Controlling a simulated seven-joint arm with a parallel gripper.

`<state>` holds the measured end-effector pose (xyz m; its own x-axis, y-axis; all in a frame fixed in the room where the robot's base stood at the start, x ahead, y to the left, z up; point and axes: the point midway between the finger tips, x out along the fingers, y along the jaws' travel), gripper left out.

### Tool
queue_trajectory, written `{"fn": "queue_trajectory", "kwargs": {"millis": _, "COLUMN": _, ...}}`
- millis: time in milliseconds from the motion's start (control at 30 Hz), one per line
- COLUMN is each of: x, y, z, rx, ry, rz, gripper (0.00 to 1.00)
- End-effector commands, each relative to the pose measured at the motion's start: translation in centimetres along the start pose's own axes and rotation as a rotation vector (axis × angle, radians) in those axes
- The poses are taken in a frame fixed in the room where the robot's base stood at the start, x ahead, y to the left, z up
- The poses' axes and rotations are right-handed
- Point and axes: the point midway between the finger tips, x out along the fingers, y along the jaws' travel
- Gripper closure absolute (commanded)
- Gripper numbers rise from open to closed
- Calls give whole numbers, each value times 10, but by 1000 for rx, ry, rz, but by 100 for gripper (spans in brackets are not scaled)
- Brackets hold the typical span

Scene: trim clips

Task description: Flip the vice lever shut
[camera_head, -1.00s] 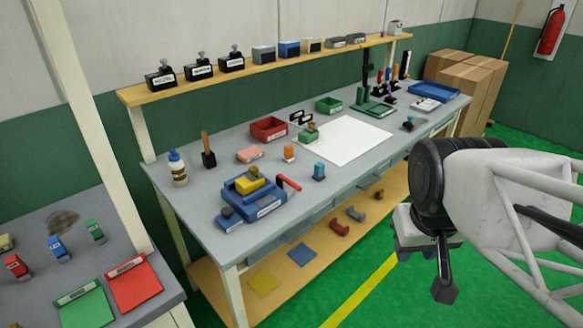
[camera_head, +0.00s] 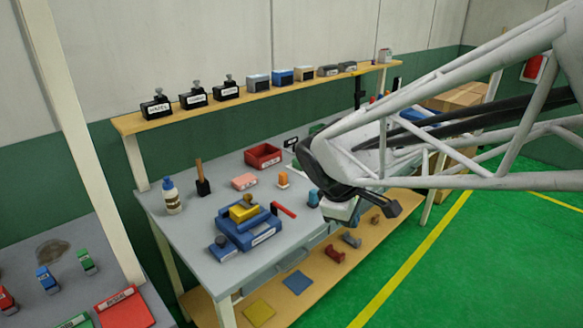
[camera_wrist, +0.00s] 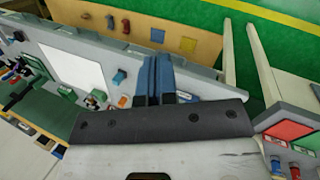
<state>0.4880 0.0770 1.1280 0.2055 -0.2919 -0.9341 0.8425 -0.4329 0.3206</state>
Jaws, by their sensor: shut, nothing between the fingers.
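The vice (camera_head: 240,232) is a blue block on the near left part of the grey workbench, with a yellow block (camera_head: 243,212) on top. Its red lever (camera_head: 283,209) sticks out at the right side, slanting down toward the bench front. My gripper (camera_head: 394,208) is right of the lever in the head view, apart from it and in front of the bench edge. In the wrist view my two fingers (camera_wrist: 155,78) lie together, empty. I cannot make out the vice clearly there; the fingers and gripper body cover much of the bench.
An orange-topped block (camera_head: 283,180) and a blue block (camera_head: 314,198) stand near the lever. A glue bottle (camera_head: 172,196), a pink block (camera_head: 244,181) and a red bin (camera_head: 263,156) are farther back. My arm hides the bench's right part. A lower shelf (camera_head: 330,262) runs below.

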Motion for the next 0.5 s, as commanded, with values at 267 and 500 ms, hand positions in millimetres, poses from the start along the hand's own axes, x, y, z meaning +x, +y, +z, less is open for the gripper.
{"fn": "queue_trajectory", "kwargs": {"millis": 267, "x": 10, "y": 14, "z": -62, "rx": -307, "ry": -50, "rz": 60, "gripper": 100}}
{"fn": "queue_trajectory", "kwargs": {"millis": 500, "x": 20, "y": 20, "z": -119, "rx": -569, "ry": -97, "rz": 113, "gripper": 100}}
